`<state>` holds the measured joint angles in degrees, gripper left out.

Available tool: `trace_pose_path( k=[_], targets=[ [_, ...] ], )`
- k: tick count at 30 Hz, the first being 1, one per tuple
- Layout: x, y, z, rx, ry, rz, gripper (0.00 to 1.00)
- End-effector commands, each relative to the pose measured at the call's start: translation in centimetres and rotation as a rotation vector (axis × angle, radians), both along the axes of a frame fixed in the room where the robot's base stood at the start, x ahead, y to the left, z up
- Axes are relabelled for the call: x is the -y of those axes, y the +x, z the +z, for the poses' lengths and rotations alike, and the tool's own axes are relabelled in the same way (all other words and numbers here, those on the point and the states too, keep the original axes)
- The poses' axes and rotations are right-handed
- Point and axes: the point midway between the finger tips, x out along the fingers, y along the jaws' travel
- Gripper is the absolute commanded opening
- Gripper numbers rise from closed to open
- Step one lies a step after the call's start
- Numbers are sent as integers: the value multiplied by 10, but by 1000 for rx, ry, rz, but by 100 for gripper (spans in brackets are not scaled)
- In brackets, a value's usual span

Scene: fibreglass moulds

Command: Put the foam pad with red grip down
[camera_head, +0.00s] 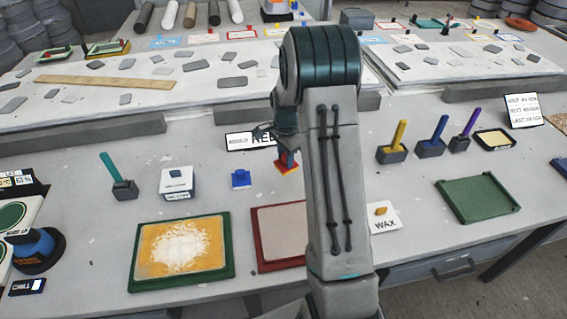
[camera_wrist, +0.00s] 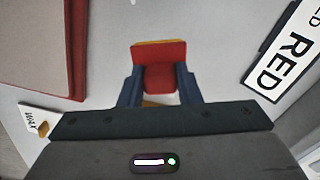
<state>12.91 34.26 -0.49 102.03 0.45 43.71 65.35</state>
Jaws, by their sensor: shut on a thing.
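The foam pad with red grip (camera_head: 288,167) is held in my gripper (camera_head: 286,155), over the bench between the small blue block and my arm. In the wrist view, the pad's red grip (camera_wrist: 159,72) sits between the two dark blue fingers of my gripper (camera_wrist: 160,84), with a yellow edge at its far side. My gripper is shut on it. The pad's underside is hidden, and I cannot tell whether it touches the bench. A white sign reading "RED" (camera_head: 240,142) stands behind it, partly covered by my arm; it also shows in the wrist view (camera_wrist: 288,54).
A red-rimmed tray (camera_head: 262,240) lies in front, partly behind my arm. A green-rimmed tray with white powder (camera_head: 228,272) is left of it. A blue block (camera_head: 241,179), a WAX card (camera_head: 388,222) and a green tray (camera_head: 478,199) are nearby. Bare bench surrounds the pad.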

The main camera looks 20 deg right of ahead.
Motion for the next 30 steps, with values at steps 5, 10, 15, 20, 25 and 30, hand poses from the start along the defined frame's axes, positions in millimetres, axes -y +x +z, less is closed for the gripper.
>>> trace_pose_path(
  k=[5, 10, 15, 20, 25, 30],
  targets=[
    [-4, 8, -8, -1, 0, 1, 6],
    [-4, 7, -31, -3, 1, -1, 6],
    [-4, 8, -45, 0, 0, 2, 6],
    [-4, 8, -46, 1, -1, 2, 6],
    [-4, 8, -50, 1, -1, 1, 6],
    [-4, 8, -49, 0, 0, 1, 52]
  ],
)
